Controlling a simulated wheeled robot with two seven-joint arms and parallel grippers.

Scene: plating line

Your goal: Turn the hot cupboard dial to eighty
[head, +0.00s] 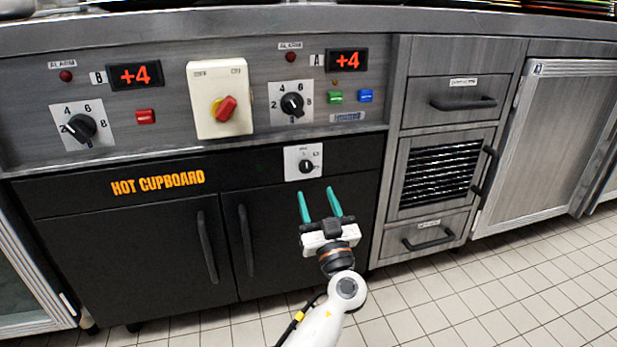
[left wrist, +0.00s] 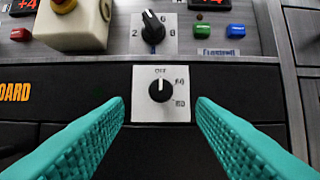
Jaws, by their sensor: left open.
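The hot cupboard dial (head: 306,166) is a small black knob on a white plate, on the black panel to the right of the orange HOT CUPBOARD lettering. In the left wrist view the dial (left wrist: 160,89) sits centred between my fingers, with OFF above it and two more marks on its right. Its white pointer line points up, at OFF. My left gripper (head: 320,204) is open, with teal fingers just below the dial in the head view. The fingers (left wrist: 160,125) are apart from the knob, one on each side in the wrist view. My right gripper is not in view.
Above are two larger black dials (head: 292,104) (head: 81,128), a red and yellow switch on a cream box (head: 217,98), and green (head: 336,97), blue and red buttons. Cupboard door handles (head: 207,247) stand out below. Drawers (head: 465,102) are at the right.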

